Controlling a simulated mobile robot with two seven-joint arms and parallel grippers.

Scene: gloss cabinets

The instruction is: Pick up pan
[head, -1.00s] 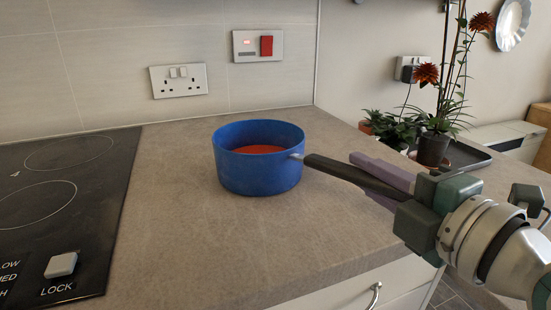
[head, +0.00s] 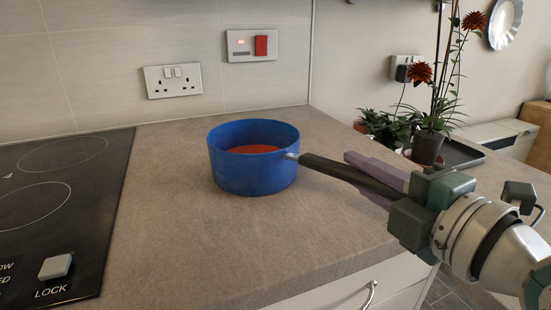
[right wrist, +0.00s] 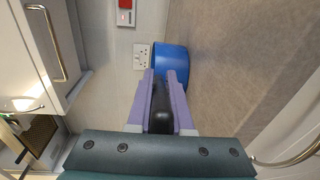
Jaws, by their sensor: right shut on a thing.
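The pan (head: 252,172) is blue outside with a reddish inside and a black handle (head: 342,170) pointing right. It is upright on or just over the grey countertop; I cannot tell if it touches. My right gripper (head: 375,175) comes in from the right and is shut on the handle. In the right wrist view the purple fingers (right wrist: 163,100) lie on both sides of the black handle, with the blue pan (right wrist: 171,62) beyond them. My left gripper is not in view.
A black hob (head: 60,210) lies at the left of the countertop (head: 200,255). Potted plants (head: 425,148) and a dark tray (head: 462,154) stand at the back right. Sockets (head: 173,81) are on the wall. A drawer with a metal handle (head: 371,295) is below the counter's front edge.

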